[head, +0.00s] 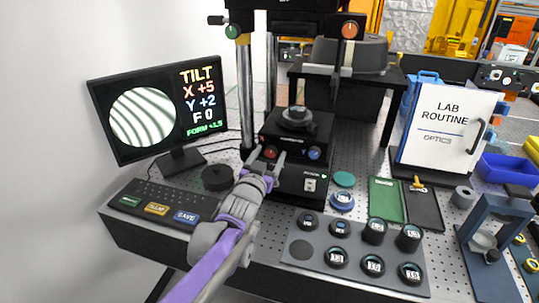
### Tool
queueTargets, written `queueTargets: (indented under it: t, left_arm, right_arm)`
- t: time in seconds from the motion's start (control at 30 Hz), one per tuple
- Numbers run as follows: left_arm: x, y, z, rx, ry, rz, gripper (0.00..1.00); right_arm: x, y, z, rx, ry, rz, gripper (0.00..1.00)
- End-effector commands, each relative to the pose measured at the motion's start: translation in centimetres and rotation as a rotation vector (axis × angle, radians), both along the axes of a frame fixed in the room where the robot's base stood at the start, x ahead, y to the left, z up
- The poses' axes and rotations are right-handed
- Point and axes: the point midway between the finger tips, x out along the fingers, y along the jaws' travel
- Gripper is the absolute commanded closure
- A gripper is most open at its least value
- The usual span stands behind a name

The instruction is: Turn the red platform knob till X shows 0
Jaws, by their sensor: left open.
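The red platform knob (270,152) is on the front left of the black interferometer stage (297,128). A blue knob (314,153) sits to its right. My left gripper (267,164) is open at the red knob, its fingertips close around or just in front of it; I cannot tell whether they touch. The fingers partly cover the knob's lower side. The monitor (150,112) at left shows curved fringes and reads TILT, X +5, Y +2, F 0, with a small green FORM line below. My right gripper is not in view.
A keypad (160,201) with coloured keys lies below the monitor. A black round piece (217,178) is left of my gripper. A grey tray (290,270) with several labelled round pieces is at front right. A LAB ROUTINE board (447,125) stands at right.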

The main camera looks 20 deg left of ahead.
Motion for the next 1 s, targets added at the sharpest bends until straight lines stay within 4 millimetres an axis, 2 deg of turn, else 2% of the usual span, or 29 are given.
queueTargets:
  t: [0.33, 0.73, 1.0]
  left_arm:
    - [0.47, -0.03, -0.02, -0.001, 0.000, 0.000, 0.26]
    - [0.45, -0.03, -0.02, -0.001, 0.000, 0.000, 0.98]
    - [0.44, -0.03, -0.02, -0.012, 0.000, 0.000, 1.00]
  right_arm:
    - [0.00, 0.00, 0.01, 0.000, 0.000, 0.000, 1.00]
    - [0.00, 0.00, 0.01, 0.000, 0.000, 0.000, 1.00]
    - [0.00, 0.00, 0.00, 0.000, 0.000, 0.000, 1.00]
